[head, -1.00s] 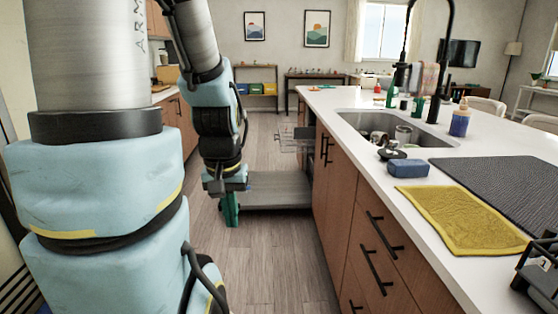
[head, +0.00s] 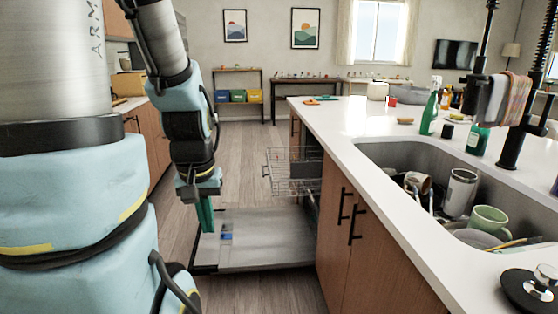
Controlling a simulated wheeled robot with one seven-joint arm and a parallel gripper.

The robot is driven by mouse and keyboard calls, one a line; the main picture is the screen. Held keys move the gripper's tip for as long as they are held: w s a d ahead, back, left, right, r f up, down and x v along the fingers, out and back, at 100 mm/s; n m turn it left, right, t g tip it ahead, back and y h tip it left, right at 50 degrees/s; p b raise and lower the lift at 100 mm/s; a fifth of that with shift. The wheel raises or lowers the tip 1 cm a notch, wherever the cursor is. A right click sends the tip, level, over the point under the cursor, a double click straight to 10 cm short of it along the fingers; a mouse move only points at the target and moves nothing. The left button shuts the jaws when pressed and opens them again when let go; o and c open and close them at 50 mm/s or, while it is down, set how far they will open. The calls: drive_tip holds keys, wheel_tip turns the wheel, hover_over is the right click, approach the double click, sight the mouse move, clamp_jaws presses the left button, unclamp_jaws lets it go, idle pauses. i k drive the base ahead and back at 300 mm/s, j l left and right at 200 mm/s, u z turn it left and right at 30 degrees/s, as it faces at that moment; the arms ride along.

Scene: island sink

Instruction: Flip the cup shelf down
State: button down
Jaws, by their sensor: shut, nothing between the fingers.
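An open dishwasher beyond the wooden cabinets has its door (head: 265,245) folded down flat over the floor. A wire rack (head: 290,165) sticks out of the opening above the door. The cup shelf cannot be told apart from the thin grey wires of this rack at this distance. My gripper (head: 205,230) points down with its green fingers shut and nothing between them. It is at the left side of the door in the picture, left of the rack and apart from it.
The island counter (head: 345,160) with its sink (head: 400,155) runs along the right. The sink holds a green mug (head: 488,220), a metal tumbler (head: 459,192) and other dishes. Cabinet handles (head: 357,222) stick out towards the aisle. The wooden floor (head: 238,150) is free left of the rack.

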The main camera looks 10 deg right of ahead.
sight(302, 170)
drive_tip(key=i+l+u, duration=0.2)
drive_tip(key=i, duration=0.25)
drive_tip(key=i+l+u, duration=0.2)
drive_tip(key=i, duration=0.25)
drive_tip(key=i+l+u, duration=0.25)
drive_tip(key=i, duration=0.15)
drive_tip(key=i+j, duration=0.05)
drive_tip(key=j, duration=0.05)
